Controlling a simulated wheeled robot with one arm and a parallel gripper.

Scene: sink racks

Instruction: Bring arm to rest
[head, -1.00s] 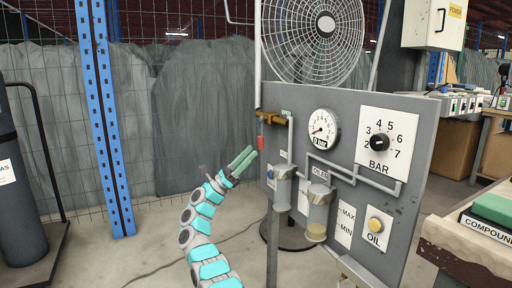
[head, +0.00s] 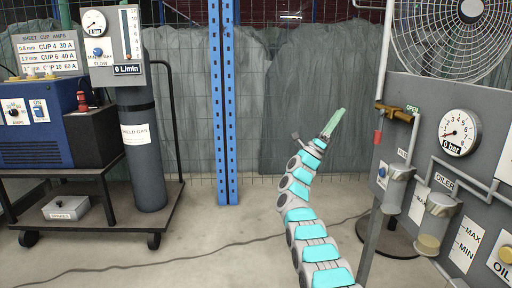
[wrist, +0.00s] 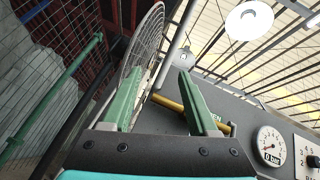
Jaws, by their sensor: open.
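My arm rises from the bottom of the head view, its teal and grey segments curving up. My gripper (head: 334,122) has green fingers and points up and to the right, left of the grey panel and apart from it. In the wrist view my gripper (wrist: 158,98) shows two green fingers spread apart with nothing held between them. In the head view the fingers overlap, so the gap is hidden there.
A blue post (head: 223,110) and a welding cart (head: 100,225) stand left.

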